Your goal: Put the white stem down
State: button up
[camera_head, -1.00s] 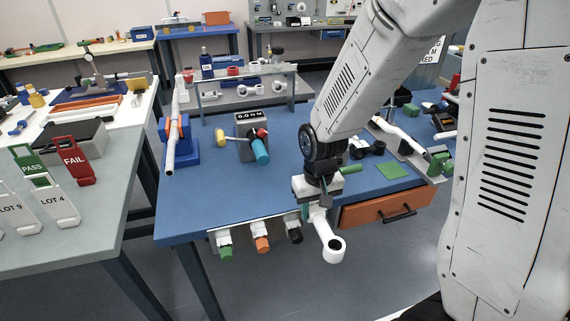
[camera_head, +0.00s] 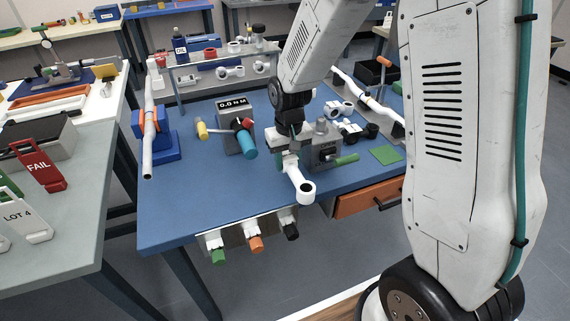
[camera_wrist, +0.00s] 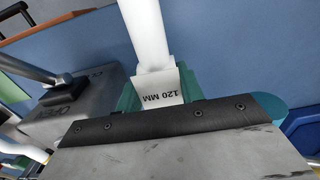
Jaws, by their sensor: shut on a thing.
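The white stem (camera_head: 300,184) is a short white tube with a ring-shaped clamp at its lower front end. My gripper (camera_head: 288,160) is shut on its other end and holds it over the front part of the blue bench (camera_head: 205,205). In the wrist view the stem (camera_wrist: 150,40) runs away from the jaws, and its near end carries the mark "120 MM". The gripper's dark jaw edge (camera_wrist: 160,122) crosses the wrist view. I cannot tell whether the stem touches the bench.
A grey vise-like block (camera_head: 325,150) with a green handle stands just right of the gripper. A torque gauge (camera_head: 236,118) with a teal-ended tool is to the left. A green pad (camera_head: 385,155) lies to the right. The bench's front left is clear. Handles hang below its front edge.

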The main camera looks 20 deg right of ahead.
aim_at(285, 165)
jog(key=shift+w+f, duration=0.1)
jog(key=shift+w, duration=0.95)
jog(key=shift+w+f, duration=0.1)
jog(key=shift+f, duration=1.65)
jog(key=shift+f, duration=0.1)
jog(key=o, duration=1.1)
